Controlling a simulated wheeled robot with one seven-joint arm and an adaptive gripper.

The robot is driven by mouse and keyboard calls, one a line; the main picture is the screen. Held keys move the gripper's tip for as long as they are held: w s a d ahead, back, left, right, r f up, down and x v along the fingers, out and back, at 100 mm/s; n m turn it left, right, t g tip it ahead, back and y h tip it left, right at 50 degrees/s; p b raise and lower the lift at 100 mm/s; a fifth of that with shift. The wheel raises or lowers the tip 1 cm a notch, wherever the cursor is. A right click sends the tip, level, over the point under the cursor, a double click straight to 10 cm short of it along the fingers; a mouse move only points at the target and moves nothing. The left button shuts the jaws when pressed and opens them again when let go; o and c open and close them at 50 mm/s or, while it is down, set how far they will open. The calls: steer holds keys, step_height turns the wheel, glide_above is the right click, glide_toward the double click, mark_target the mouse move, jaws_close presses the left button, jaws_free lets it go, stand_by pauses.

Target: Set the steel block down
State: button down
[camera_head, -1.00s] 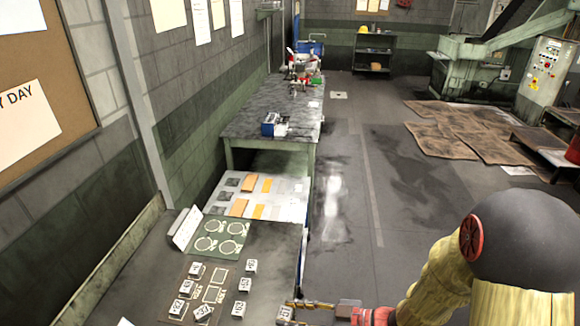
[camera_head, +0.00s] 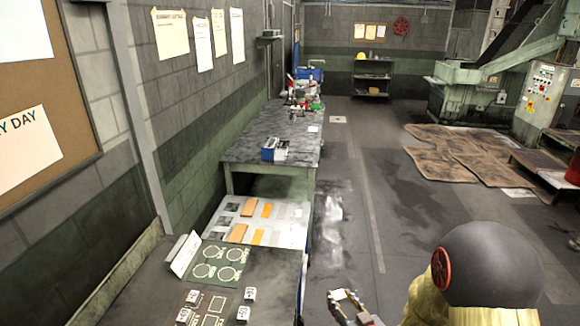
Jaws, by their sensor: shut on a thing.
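My gripper (camera_head: 344,302) is low in the view, right of the near table's edge and over the dark floor. It is shut on a small block, seen only as a pale patch between the fingers; its number cannot be read. Several small numbered steel blocks stand on the near table (camera_head: 150,290). Two of them (camera_head: 250,293) (camera_head: 243,313) stand in a column on the right. The mat's near part is cut off by the picture's bottom edge.
A green board with ring outlines (camera_head: 219,262) lies behind the mat, beside a tilted white card (camera_head: 185,254). Farther back are a pale sheet with orange pieces (camera_head: 258,213) and a long workbench (camera_head: 250,150).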

steer(key=s+d+f+m+h, duration=0.1)
steer(key=d+f+h, duration=0.1)
steer(key=f, duration=0.2)
steer(key=s+d+f+m+h, duration=0.1)
steer(key=s+f+m+h, duration=0.1)
steer(key=f, duration=0.3)
steer(key=shift+s+d+t, duration=0.25)
steer(key=shift+d+t, duration=0.05)
steer(key=shift+d, duration=0.05)
steer(key=shift+f, duration=0.1)
